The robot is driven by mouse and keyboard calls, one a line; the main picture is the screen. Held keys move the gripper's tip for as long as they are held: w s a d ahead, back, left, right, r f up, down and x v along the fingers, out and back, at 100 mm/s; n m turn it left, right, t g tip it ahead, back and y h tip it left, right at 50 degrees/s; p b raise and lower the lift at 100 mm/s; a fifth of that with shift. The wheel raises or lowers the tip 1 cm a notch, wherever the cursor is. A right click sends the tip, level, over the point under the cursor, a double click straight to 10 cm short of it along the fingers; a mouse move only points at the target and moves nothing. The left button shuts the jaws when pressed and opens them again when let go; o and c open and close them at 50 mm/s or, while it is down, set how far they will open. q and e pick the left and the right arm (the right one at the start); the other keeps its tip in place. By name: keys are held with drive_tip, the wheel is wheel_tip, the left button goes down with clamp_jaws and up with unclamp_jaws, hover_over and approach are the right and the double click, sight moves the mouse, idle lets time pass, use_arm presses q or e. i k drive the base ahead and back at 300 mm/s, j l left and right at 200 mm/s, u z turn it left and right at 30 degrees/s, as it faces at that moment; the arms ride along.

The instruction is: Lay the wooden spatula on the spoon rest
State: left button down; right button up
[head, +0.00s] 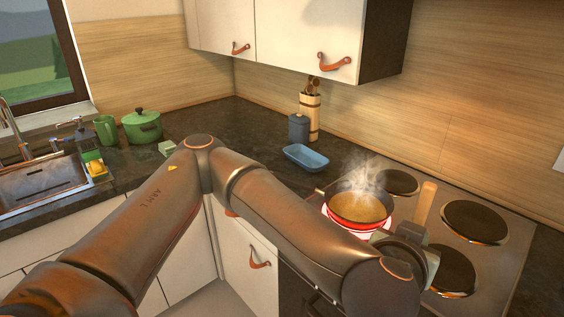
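The blue spoon rest (305,157) is a shallow oblong dish on the dark counter, left of the stove, and it looks empty. The wooden spatula (425,204) shows as a pale wooden piece standing up, slightly tilted, at my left gripper (411,236), right of the pan. My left gripper appears shut on it, though the wrist partly hides the fingers. The spatula's lower part is hidden. My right gripper is out of view.
A steaming pan (359,207) sits on a glowing red burner beside my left gripper. Other burners (474,222) are bare. A green pot (142,128) is far left. Upper cabinets (290,35) overhang the counter.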

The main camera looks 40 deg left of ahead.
sight(306, 161)
drive_tip(key=j+u, duration=0.1)
drive_tip(key=u, duration=0.4)
drive_tip(key=j+u, duration=0.15)
drive_tip(key=u, duration=0.35)
drive_tip(key=i+j+u, duration=0.15)
drive_tip(key=j+u, duration=0.25)
drive_tip(key=i+j+u, duration=0.2)
drive_tip(key=u, duration=0.2)
drive_tip(key=i+j, duration=0.2)
drive_tip(key=i, duration=0.2)
drive_tip(key=i+j, duration=0.25)
drive_tip(key=i, duration=0.15)
drive_tip(key=i+z, duration=0.15)
drive_tip(key=z, duration=0.25)
drive_tip(key=i+z, duration=0.1)
drive_tip(key=z, duration=0.3)
drive_tip(key=i+z, duration=0.15)
drive_tip(key=z, duration=0.3)
drive_tip(key=i+j+z, duration=0.1)
drive_tip(key=i+z, duration=0.15)
drive_tip(key=z, duration=0.2)
drive_tip(key=i+j+z, duration=0.2)
drive_tip(key=z, duration=0.25)
drive_tip(key=i+j+z, duration=0.2)
drive_tip(key=z, duration=0.2)
